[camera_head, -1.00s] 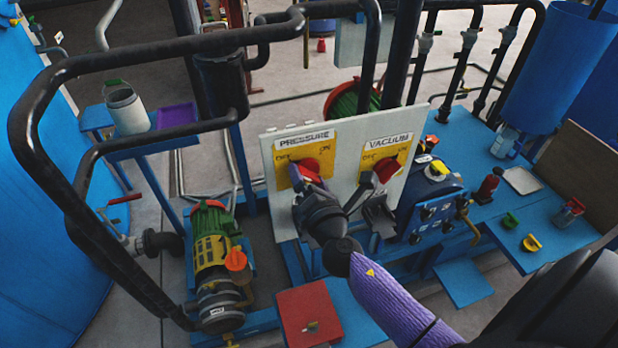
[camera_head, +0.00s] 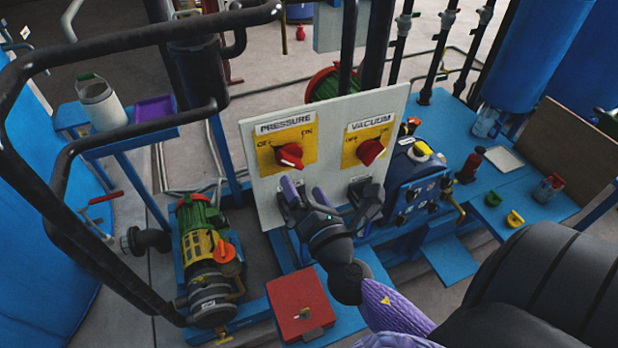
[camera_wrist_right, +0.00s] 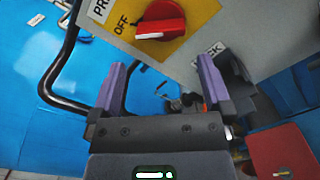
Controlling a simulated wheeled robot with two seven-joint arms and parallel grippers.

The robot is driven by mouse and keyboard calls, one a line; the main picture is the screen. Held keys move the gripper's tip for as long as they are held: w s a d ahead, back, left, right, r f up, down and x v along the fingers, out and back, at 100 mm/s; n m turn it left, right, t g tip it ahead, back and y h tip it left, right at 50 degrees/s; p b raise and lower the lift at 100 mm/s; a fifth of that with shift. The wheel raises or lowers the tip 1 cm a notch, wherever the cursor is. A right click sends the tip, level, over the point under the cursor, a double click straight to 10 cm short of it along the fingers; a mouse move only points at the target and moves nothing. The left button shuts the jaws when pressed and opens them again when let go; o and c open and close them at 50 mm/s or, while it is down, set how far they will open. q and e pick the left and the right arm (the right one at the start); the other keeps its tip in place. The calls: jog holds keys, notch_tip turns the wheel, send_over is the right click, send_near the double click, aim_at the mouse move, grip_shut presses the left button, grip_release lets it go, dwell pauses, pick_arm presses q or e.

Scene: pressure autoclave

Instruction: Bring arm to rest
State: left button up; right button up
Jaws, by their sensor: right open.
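My right gripper (camera_head: 304,190) is open and empty, just below the pressure knob and in front of the white control panel (camera_head: 259,202). In the right wrist view its two purple fingers (camera_wrist_right: 161,88) stand apart with nothing between them. The red pressure knob (camera_head: 289,155) sits on a yellow plate at the panel's left. It also shows above the fingers in the right wrist view (camera_wrist_right: 160,19), clear of them. The red vacuum knob (camera_head: 370,151) is on the panel's right. My left gripper is not in view.
A green and yellow pump (camera_head: 204,250) stands at the lower left. A red box (camera_head: 297,297) lies below my right arm. Black pipes (camera_head: 130,42) cross the upper left. A blue bench (camera_head: 480,160) with small items is at the right.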

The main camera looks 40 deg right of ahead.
jog(key=v, duration=0.2)
jog(key=shift+s+a, duration=0.15)
jog(key=shift+s, duration=0.2)
jog(key=s+f+m+g+y+b, duration=0.1)
jog(key=s+f+m+g+b, duration=0.15)
jog(key=f, duration=0.85)
jog(key=s+a+f+m+g+b, duration=0.1)
jog(key=s+f+m+g+b, duration=0.2)
jog(key=f, duration=0.7)
jog(key=s+f+m+g+y+b, duration=0.1)
jog(key=s+f+m+g+b, duration=0.2)
jog(key=f, duration=0.8)
jog(key=s+a+f+m+g+y+b, duration=0.1)
jog(key=s+f+m+g+b, duration=0.3)
jog(key=s+f+m+g, duration=0.4)
jog(key=s+a+f+m, duration=0.1)
jog(key=s+f+m, duration=0.4)
jog(key=s+f, duration=0.5)
jog(key=shift+s+a+y, duration=0.35)
jog(key=shift+s+y, duration=0.05)
jog(key=shift+s, duration=1)
